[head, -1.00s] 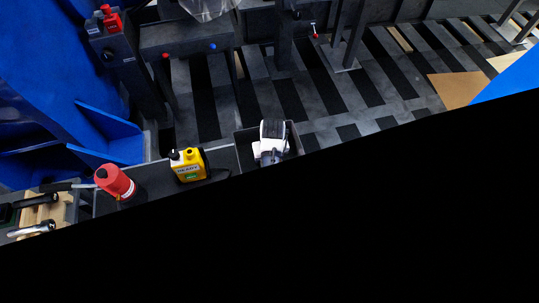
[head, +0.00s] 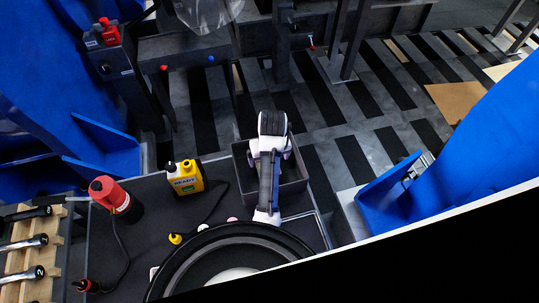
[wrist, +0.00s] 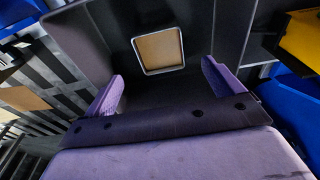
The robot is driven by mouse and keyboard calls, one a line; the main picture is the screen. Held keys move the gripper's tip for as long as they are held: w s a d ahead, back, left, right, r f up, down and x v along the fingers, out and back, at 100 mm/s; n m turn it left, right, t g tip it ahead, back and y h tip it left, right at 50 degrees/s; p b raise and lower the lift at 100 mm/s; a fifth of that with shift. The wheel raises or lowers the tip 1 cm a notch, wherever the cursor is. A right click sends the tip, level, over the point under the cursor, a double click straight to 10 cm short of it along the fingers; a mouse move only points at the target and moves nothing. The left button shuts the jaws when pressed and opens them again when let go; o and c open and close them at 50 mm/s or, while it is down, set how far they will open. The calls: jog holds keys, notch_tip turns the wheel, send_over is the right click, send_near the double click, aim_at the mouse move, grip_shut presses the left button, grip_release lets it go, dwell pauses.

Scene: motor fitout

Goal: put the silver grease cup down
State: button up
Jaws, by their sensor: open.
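My gripper (wrist: 160,88) is open, with its two purple-lit fingers apart and nothing between them. In the wrist view, a square thing with a bright silver rim and a tan inside, which looks like the silver grease cup (wrist: 159,51), sits beyond the fingertips on the dark floor of a bin. It appears apart from both fingers. In the head view my arm reaches over the dark grey bin (head: 297,187); the arm hides most of the inside, and neither the cup nor the fingertips can be made out there.
A yellow box marked READY (head: 185,178) and a red bottle-like thing (head: 110,195) stand left of the bin on the dark bench (head: 140,235). A wooden rack (head: 45,255) holds several tools at far left. Striped floor lies beyond the bench.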

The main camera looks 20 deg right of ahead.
jog(key=r, duration=0.2)
jog(key=r+p, duration=0.1)
jog(key=shift+s+r, duration=0.1)
jog(key=shift+s, duration=0.15)
